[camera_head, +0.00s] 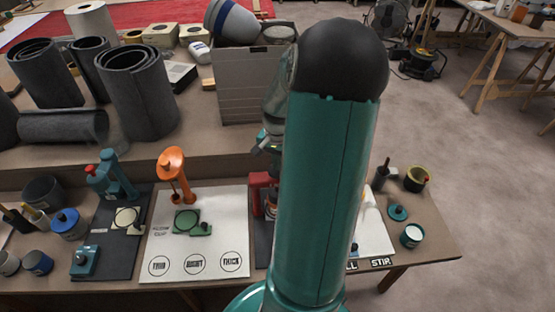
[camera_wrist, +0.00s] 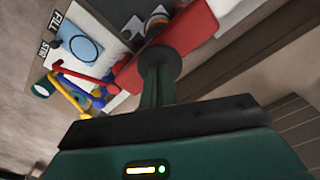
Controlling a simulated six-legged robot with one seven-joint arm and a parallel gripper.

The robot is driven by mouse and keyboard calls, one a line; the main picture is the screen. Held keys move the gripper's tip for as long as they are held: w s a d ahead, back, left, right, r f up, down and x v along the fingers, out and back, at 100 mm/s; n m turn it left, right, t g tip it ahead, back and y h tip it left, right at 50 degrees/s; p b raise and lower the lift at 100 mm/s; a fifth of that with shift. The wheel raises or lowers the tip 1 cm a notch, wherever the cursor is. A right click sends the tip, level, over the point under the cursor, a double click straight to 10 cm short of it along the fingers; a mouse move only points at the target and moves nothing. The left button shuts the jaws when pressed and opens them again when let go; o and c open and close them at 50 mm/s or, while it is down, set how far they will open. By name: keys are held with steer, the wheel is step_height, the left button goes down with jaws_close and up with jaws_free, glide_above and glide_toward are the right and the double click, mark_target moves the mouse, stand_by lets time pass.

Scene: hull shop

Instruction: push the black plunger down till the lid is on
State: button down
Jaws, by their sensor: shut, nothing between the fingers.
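The black plunger (camera_wrist: 160,60) shows in the wrist view as a dark round knob against a red press (camera_wrist: 178,48). My gripper (camera_wrist: 157,78) is shut and empty, its green fingertips overlapping the near side of the knob; I cannot tell whether they touch it. In the head view my arm hides the plunger and most of the red press (camera_head: 259,190). Part of my gripper (camera_head: 266,148) shows above the press, at the left edge of my arm. The lid and its can cannot be made out, so I cannot tell how the lid sits.
A white board (camera_head: 200,262) marked with circles lies left of the press, with an orange stand (camera_head: 173,170) on it. A blue press (camera_head: 112,180) stands further left. A grey bin (camera_head: 240,90) is behind.

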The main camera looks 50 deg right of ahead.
steer(key=shift+f, duration=0.4)
stand_by(0.8)
step_height(320, 180, up, 11)
stand_by(1.3)
stand_by(0.4)
steer(key=w+a+r+n+t+h, duration=0.15)
steer(key=a+r+n, duration=0.25)
steer(key=a, duration=0.5)
steer(key=w+a+r+n, duration=0.3)
steer(key=a+r, duration=0.1)
steer(key=a, duration=0.5)
steer(key=s+a+r+n+t, duration=0.2)
steer(key=s+a+n, duration=0.1)
steer(key=a, duration=0.6)
steer(key=s+a+r+n+t+y, duration=0.1)
steer(key=s+a+n, duration=0.3)
steer(key=a, duration=0.5)
steer(key=shift+s+r+n+t, duration=0.2)
steer(key=shift+r+n+t, duration=0.3)
steer(key=shift+n, duration=0.4)
